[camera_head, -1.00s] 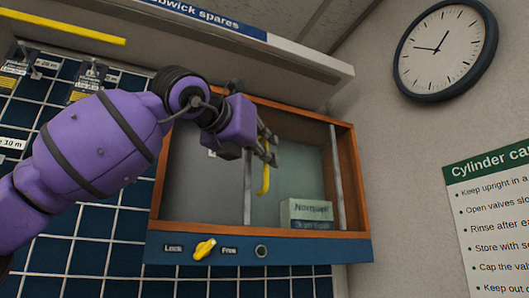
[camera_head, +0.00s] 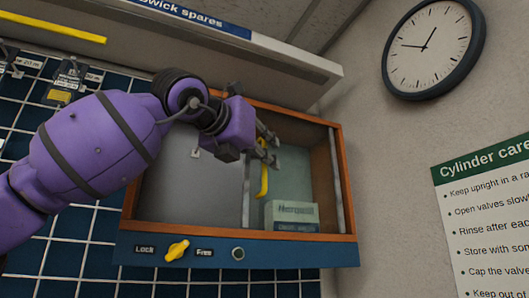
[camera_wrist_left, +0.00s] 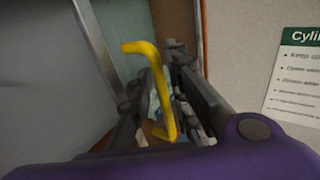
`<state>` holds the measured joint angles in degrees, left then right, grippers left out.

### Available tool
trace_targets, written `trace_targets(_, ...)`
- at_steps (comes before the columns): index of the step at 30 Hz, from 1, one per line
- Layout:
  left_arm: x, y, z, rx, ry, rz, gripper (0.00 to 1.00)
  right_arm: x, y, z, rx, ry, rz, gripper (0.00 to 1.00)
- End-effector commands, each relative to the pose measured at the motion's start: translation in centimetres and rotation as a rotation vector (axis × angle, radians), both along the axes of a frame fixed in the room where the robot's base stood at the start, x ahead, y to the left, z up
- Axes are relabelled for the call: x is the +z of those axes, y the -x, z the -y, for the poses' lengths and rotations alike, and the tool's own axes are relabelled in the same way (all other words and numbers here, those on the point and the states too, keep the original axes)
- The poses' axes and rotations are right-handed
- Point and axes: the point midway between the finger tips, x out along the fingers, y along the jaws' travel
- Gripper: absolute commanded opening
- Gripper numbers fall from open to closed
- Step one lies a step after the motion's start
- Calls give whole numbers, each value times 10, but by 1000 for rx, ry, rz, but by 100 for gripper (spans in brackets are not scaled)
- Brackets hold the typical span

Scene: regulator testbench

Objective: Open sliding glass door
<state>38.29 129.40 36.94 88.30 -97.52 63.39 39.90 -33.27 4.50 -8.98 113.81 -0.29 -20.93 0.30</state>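The wall cabinet has an orange-brown wooden frame (camera_head: 349,190). Its greenish glass door (camera_head: 292,180) is at the right part of the opening, between two upright metal bars. A bent yellow handle (camera_head: 263,181) is on the door near its left bar. My left gripper (camera_head: 271,149) is at the top of the handle. In the left wrist view the handle (camera_wrist_left: 155,85) stands between its spread dark fingers; contact is unclear. The yellow knob (camera_head: 177,251) below is tilted toward the "Free" label. My right gripper is out of view.
A pale box (camera_head: 291,216) stands at the cabinet's lower right, behind the glass. A shelf edge (camera_head: 290,62) overhangs the cabinet. A clock (camera_head: 432,47) and a "Cylinder care" sign (camera_head: 485,215) are on the right wall. Blue tiles lie left and below.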

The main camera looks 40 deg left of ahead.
Motion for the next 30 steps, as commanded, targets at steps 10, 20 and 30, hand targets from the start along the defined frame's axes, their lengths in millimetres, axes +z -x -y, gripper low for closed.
trace_targets(10, 1, 13, 3, -3, -1, 3, 17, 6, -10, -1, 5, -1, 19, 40)
trace_targets(20, 1, 80, 16, -3, -1, 6, 17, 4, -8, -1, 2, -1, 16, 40)
trace_targets(30, 0, 117, 23, 0, 0, 0, 17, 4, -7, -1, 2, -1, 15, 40)
